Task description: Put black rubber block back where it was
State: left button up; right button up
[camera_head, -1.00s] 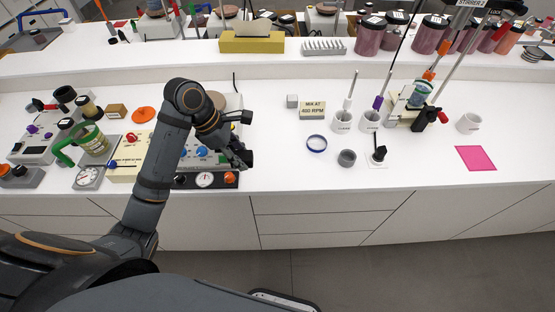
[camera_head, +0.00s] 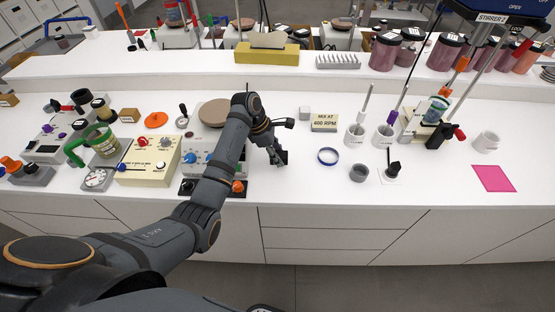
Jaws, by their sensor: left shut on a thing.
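My left gripper (camera_head: 278,157) is over the white bench, just right of the hotplate-like unit with a round tan top (camera_head: 215,112). It is shut on a small dark thing, which looks like the black rubber block (camera_head: 284,158). The fingers hide part of it and blend with it in colour. I cannot tell whether it touches the bench. My right gripper is not in view.
A cream control box (camera_head: 150,160) stands left. White bench (camera_head: 300,185) is clear in front of the dish.

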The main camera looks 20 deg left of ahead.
pick_arm(q)
notch_tip(320, 180, down, 2)
jog(key=shift+f, duration=0.15)
jog(key=shift+s+f, duration=0.1)
jog(key=shift+f, duration=0.1)
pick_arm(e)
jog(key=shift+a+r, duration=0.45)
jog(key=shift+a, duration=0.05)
pick_arm(q)
jog(key=o, duration=1.1)
jog(key=shift+o, duration=0.2)
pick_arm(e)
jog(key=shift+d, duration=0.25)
pick_arm(q)
jog(key=shift+a+r, duration=0.2)
jog(key=shift+r, duration=0.2)
jog(key=b+v, duration=0.1)
jog(key=v, duration=1)
jog(key=shift+r, duration=0.25)
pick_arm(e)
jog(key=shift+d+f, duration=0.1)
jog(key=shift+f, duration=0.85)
